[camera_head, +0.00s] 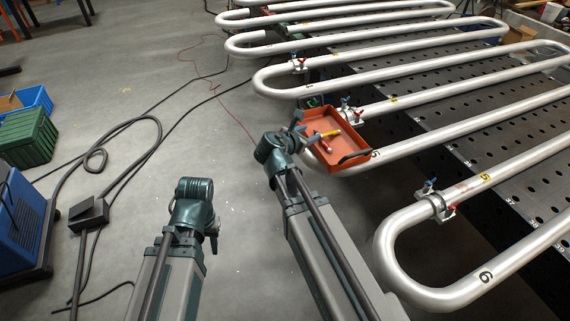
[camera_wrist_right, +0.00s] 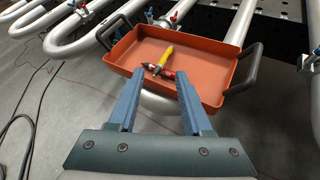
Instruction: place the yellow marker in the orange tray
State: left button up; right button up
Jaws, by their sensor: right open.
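The yellow marker (camera_head: 327,133) lies inside the orange tray (camera_head: 347,118), across a red and black marker-like item (camera_head: 326,146). In the right wrist view the yellow marker (camera_wrist_right: 164,57) lies tilted over that red item near the near side of the tray floor (camera_wrist_right: 205,66). My right gripper (camera_head: 306,130) is at the tray's near left side. In its wrist view the right gripper's jaws (camera_wrist_right: 160,78) are apart, with nothing held between them. My left gripper (camera_head: 213,238) hangs low at the left, away from the tray; its fingers are mostly hidden.
Silver serpentine pipes (camera_head: 420,130) run around the tray over a perforated metal table (camera_head: 480,145). Small clamps with red and blue handles (camera_head: 436,198) sit on the pipes. Green and blue crates (camera_head: 28,138) and a cable (camera_head: 130,122) lie on the left floor.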

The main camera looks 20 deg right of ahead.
jog(key=s+a+f+m+g+y, duration=0.4)
jog(key=s+a+f+m, duration=0.2)
jog(key=s+a+m, duration=0.3)
jog(key=s+a+f+m+g+y, duration=0.4)
jog(key=s+a+m, duration=0.6)
jog(key=a, duration=0.5)
notch_tip(320, 180, down, 2)
jog(key=shift+s+a+f+y, duration=0.15)
jog(key=shift+s+f+y, duration=0.1)
jog(key=shift+s+y, duration=0.4)
jog(key=shift+s, duration=0.15)
